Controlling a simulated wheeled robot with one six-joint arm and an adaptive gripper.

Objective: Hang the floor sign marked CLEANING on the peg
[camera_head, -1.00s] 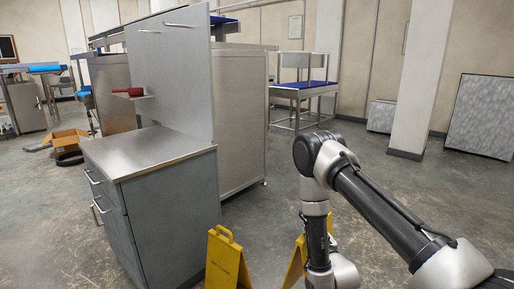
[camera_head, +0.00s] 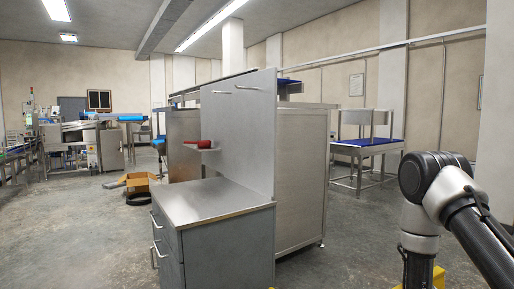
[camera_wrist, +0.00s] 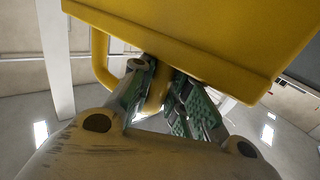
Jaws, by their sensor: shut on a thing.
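My gripper (camera_wrist: 160,98) is shut on the handle of a yellow floor sign (camera_wrist: 200,35) in the wrist view. The sign's panel spreads above the fingers, and no lettering on it shows. In the head view a yellow piece (camera_head: 437,277) shows beside my arm at the lower right; my gripper is out of that view. Two metal pegs, a right one (camera_head: 248,87) and a left one (camera_head: 220,91), stick out near the top of the grey upright panel (camera_head: 240,125). Both look bare.
A steel-topped drawer cabinet (camera_head: 205,200) stands in front of the panel. A tall steel cabinet (camera_head: 300,180) stands behind. Open floor (camera_head: 350,235) lies to the right.

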